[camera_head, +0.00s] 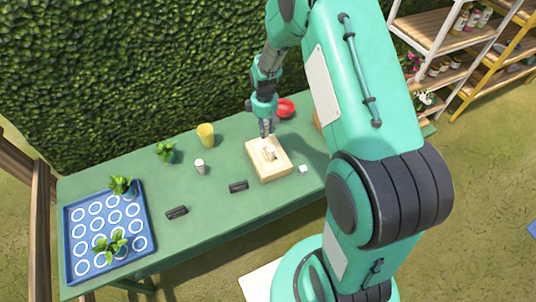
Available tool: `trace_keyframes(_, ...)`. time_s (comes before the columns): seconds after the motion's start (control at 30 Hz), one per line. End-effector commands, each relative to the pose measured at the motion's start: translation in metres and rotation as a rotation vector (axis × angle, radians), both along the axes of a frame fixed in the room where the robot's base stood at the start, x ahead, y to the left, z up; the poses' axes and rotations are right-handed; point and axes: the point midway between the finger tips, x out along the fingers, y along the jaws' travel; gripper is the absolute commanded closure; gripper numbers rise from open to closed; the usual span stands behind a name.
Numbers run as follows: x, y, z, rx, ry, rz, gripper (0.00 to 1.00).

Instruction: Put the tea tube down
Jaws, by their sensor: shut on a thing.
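My gripper (267,134) points down at the far side of a light wooden block (277,174) on the green table. It is shut on a small pale object, which I take to be the tea tube (268,152), at the middle of the block's top. The tube is small in the picture, and the fingers partly hide it. I cannot tell whether it touches the block or hangs just above it.
On the green table (215,215) are a yellow cup (206,135), a small white container (200,167), a red bowl (285,108), a potted plant (166,153), two black items and a small white piece (303,168). A blue tray (151,245) with plants is at left.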

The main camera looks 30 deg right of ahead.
Motion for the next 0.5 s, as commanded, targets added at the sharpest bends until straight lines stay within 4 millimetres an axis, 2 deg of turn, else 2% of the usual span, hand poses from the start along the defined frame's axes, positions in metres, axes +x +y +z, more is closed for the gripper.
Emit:
trace_keyframes(0.37,0.000,0.000,-0.002,0.001,0.001,-0.001,1.00)
trace_keyframes(0.5,-0.001,0.000,-0.013,0.000,0.003,-0.001,1.00)
